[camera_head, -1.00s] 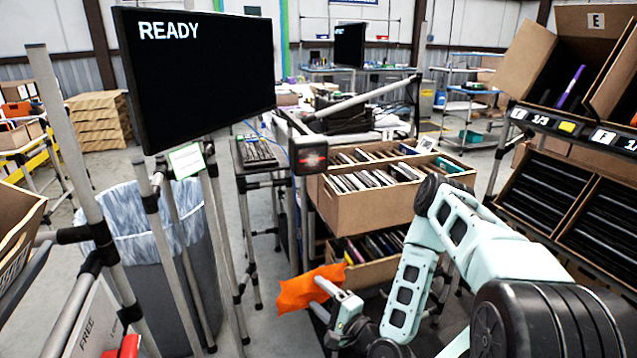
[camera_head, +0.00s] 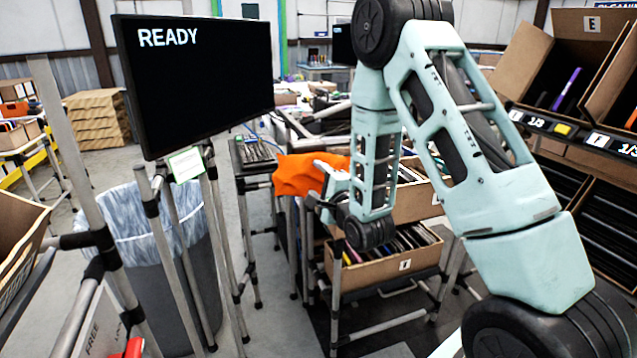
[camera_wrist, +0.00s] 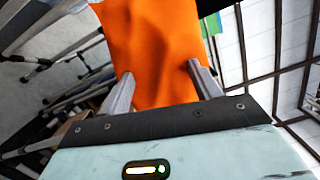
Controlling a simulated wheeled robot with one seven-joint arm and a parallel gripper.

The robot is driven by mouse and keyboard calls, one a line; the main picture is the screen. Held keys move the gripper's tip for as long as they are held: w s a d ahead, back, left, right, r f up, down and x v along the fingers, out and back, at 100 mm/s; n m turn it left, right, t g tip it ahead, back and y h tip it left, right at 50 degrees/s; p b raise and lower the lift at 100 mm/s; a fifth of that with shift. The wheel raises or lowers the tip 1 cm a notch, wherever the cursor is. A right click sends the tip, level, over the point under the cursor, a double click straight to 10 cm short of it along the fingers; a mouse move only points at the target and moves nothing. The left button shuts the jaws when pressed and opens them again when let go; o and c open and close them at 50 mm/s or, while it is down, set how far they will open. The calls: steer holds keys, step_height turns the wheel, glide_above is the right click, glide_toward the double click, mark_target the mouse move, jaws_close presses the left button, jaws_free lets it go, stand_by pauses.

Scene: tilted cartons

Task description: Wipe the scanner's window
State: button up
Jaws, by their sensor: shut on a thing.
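An orange cloth (camera_head: 297,174) is bunched in my gripper (camera_head: 325,180), in front of the frame by the cartons. In the wrist view the cloth (camera_wrist: 150,30) hangs between and beyond the two grey fingers of my gripper (camera_wrist: 160,78). The fingers are shut on it. The scanner, a small dark box with a red-lit window in the earlier head view, is now hidden behind the cloth and gripper. I cannot tell whether the cloth touches its window.
A black monitor (camera_head: 197,80) reading READY stands at left, close to the cloth's side. A bin with a clear liner (camera_head: 150,225) is below it. A carton of upright items (camera_head: 390,265) sits under my arm. Tilted cartons (camera_head: 585,60) stand on the right rack.

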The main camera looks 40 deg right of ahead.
steer(key=shift+w+d+p, duration=0.25)
steer(key=shift+w, duration=0.6)
steer(key=shift+w+d+p, duration=0.2)
steer(key=shift+w+p, duration=0.05)
steer(key=shift+w, duration=0.55)
steer(key=shift+w+d+p, duration=0.25)
steer(key=shift+w, duration=0.6)
steer(key=shift+w+d, duration=0.1)
steer(key=shift+w, duration=0.2)
steer(key=shift+w+d, duration=0.15)
steer(key=shift+w, duration=0.35)
steer(key=shift+w+d, duration=0.15)
steer(key=shift+w, duration=0.35)
steer(key=shift+d, duration=0.1)
steer(key=d+b, duration=0.1)
steer(key=d, duration=0.1)
steer(key=s+d, duration=0.1)
steer(key=shift+d+b, duration=0.35)
steer(key=shift+b, duration=0.05)
steer(key=a, duration=0.2)
steer(key=w+a+b, duration=0.1)
steer(key=a, duration=0.1)
steer(key=shift+w, duration=0.1)
